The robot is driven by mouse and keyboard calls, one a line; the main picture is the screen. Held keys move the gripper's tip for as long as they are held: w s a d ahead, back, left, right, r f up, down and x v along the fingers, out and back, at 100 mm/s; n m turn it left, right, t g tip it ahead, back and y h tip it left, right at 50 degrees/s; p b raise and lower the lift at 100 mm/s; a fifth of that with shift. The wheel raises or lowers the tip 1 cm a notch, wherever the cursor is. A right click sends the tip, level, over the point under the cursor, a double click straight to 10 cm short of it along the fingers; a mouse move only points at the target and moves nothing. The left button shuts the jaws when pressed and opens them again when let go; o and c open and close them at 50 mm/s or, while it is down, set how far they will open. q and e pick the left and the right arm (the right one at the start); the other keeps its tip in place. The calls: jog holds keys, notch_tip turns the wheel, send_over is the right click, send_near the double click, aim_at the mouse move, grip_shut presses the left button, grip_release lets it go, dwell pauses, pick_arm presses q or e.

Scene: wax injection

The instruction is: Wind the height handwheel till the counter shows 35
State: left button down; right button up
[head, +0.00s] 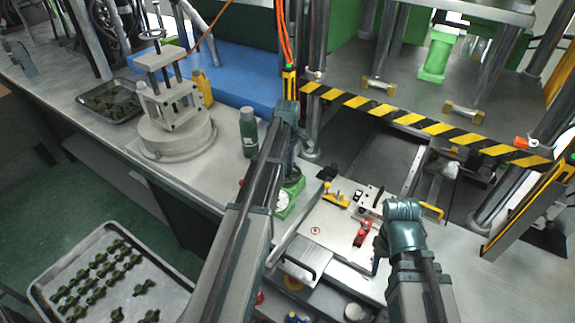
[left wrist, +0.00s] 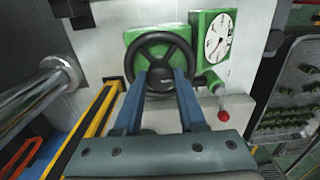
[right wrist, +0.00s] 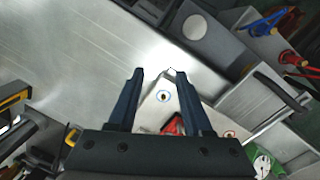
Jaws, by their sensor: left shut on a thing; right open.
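A black handwheel (left wrist: 160,38) sits on a green housing (left wrist: 198,20) in the left wrist view. A white dial with a needle (left wrist: 217,38) is on its right. My left gripper (left wrist: 160,78) reaches over the wheel, its two blue fingers either side of the hub, shut on the wheel. I see no readable counter digits. My right gripper (right wrist: 160,75) is open and empty above the bench plate; it also shows in the head view (head: 378,264).
A red toggle clamp (head: 362,233) and a yellow-handled part (head: 336,196) are on the plate near my right gripper. A striped bar (head: 420,122) crosses the press. A tray of green pieces (head: 180,262) lies lower left.

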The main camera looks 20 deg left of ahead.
dwell(0.3)
pick_arm(q)
jog(key=shift+c, duration=2.4)
grip_release()
jog(key=shift+r, duration=0.1)
notch_tip(320, 180, up, 14)
jog(key=p, duration=1.3)
jog(key=shift+p, duration=0.4)
jog(key=shift+f, duration=0.2)
